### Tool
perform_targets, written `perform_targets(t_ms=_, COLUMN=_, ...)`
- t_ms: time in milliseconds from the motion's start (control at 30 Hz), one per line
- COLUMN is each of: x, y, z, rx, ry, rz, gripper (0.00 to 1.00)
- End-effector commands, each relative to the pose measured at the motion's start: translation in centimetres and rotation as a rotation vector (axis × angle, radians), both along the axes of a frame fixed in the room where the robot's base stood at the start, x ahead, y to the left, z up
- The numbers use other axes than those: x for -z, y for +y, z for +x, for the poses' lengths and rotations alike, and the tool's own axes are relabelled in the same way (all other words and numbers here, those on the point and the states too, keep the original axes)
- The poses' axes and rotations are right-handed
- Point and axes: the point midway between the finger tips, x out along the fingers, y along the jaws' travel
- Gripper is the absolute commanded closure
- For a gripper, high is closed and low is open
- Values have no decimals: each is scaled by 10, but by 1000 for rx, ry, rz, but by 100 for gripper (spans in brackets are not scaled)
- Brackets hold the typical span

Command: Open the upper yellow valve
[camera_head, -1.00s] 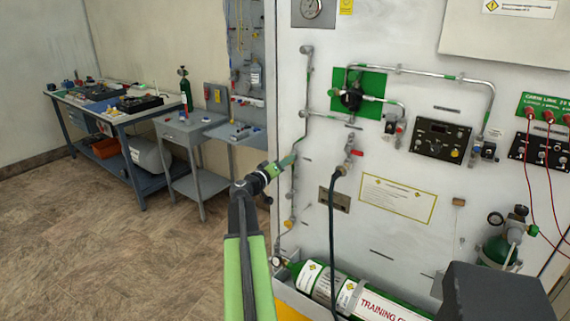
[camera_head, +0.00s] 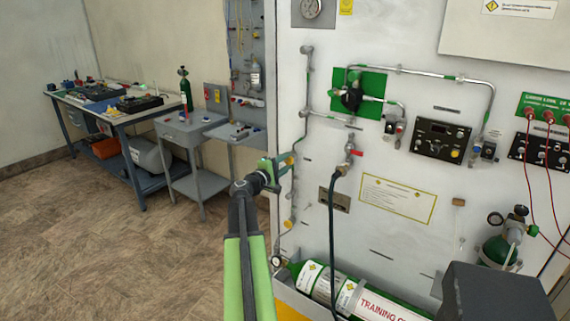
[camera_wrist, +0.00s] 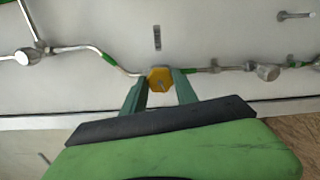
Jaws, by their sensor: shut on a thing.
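The upper yellow valve (camera_wrist: 160,79) is a small yellow knob on a thin pipe along the white panel. In the wrist view it sits between the green fingers of my gripper (camera_wrist: 160,88), which is shut on it. In the head view my gripper (camera_head: 283,167) reaches the panel's left pipe, and a bit of the yellow valve (camera_head: 290,160) shows at its fingertips. A lower yellow valve (camera_head: 289,223) is on the same pipe below, apart from my gripper.
A green and white training cylinder (camera_head: 328,289) lies along the panel's foot. A black hose (camera_head: 332,235) hangs from a red-handled valve (camera_head: 355,152) to the right. A grey side table (camera_head: 190,128) and a workbench (camera_head: 118,112) stand left, with open floor before them.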

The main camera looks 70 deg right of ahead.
Motion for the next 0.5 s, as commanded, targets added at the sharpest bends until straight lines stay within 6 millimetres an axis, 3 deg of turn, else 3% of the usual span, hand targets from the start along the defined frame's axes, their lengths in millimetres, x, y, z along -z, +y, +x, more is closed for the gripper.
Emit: perform_targets(t_ms=500, x=0, y=0, z=0, rx=0, ry=472, rz=126, gripper=100)
